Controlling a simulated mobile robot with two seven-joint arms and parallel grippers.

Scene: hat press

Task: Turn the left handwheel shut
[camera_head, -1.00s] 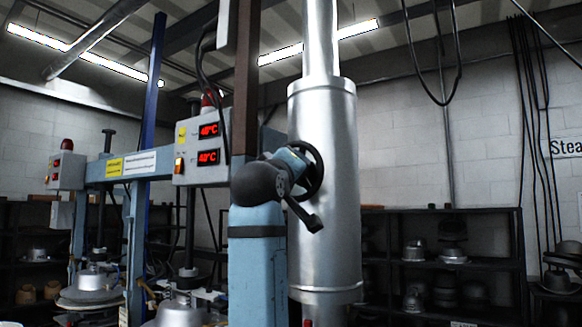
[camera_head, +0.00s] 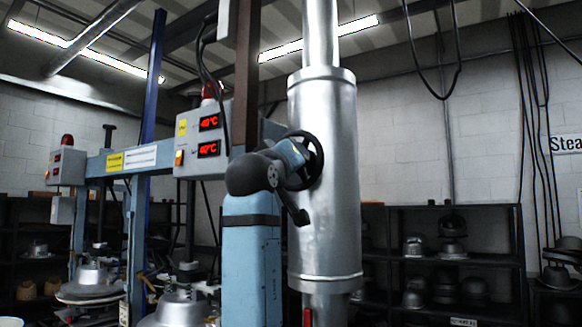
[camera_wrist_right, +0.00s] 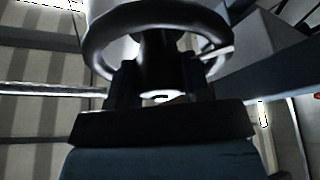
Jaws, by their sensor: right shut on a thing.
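A black handwheel (camera_head: 316,160) stands in front of the large silver cylinder in the head view, partly hidden by my right arm. In the right wrist view the wheel's rim (camera_wrist_right: 98,45) curves across the top, with its dark hub (camera_wrist_right: 158,50) at the middle. My right gripper (camera_wrist_right: 160,78) has one finger on each side of the hub and is shut on it, below the rim. The fingertips are dark and hard to make out. My left gripper is in neither view.
The silver cylinder (camera_head: 325,190) stands close behind the wheel. A grey control box (camera_head: 203,142) with red displays is left of my arm. Blue press frames (camera_head: 135,240) stand farther left. Dark shelves (camera_head: 430,212) with metal hat forms line the back wall.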

